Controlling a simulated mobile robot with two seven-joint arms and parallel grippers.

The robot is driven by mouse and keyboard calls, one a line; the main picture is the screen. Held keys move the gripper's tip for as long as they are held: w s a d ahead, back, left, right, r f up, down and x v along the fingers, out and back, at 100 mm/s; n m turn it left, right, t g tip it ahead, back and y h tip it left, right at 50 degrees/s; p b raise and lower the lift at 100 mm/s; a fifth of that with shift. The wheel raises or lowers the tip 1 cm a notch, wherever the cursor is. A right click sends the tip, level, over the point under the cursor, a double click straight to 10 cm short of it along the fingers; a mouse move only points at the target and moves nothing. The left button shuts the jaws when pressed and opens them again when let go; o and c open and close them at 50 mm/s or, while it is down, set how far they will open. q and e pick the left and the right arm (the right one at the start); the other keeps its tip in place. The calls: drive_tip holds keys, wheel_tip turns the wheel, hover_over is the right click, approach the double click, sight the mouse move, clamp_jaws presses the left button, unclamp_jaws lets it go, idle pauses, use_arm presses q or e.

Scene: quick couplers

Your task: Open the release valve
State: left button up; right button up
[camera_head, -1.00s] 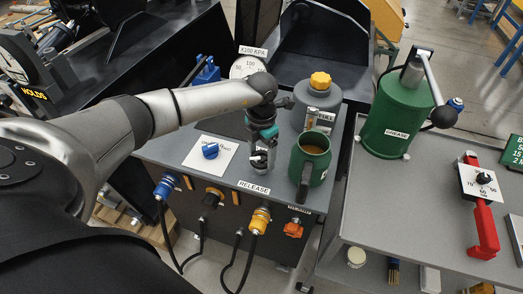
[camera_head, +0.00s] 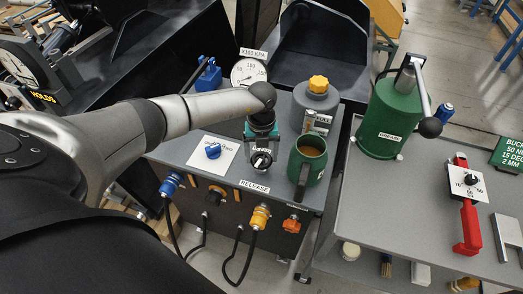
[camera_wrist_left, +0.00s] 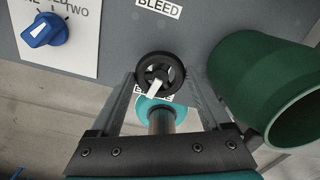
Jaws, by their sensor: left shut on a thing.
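The release valve is a small black handwheel (camera_wrist_left: 172,66) with a white pointer mark, seen in the left wrist view. A teal and grey stem (camera_wrist_left: 162,118) shows below it. My left gripper (camera_wrist_left: 162,78) has its two fingers on either side of the wheel and is shut on it. In the head view the left gripper (camera_head: 262,152) is above the front edge of the grey cart, over the RELEASE label (camera_head: 254,187). The wrist view partly hides that label behind the wheel. My right gripper is not in view.
A green jug (camera_head: 307,165) stands close to the right of the gripper. A blue selector knob (camera_head: 213,151) on a white plate is to the left. Behind are a pressure gauge (camera_head: 248,73) and a grey container with a yellow cap (camera_head: 318,84).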

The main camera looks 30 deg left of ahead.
sight(262, 158)
use_arm(q)
drive_tip(key=shift+r+n+p, duration=0.1)
drive_tip(key=shift+n+p, duration=0.4)
drive_tip(key=shift+n, duration=0.6)
drive_tip(key=shift+a, duration=0.1)
drive_tip(key=o, duration=1.2)
wheel_tip(262, 158, up, 15)
drive_tip(key=p, duration=0.1)
drive_tip(key=shift+p, duration=0.3)
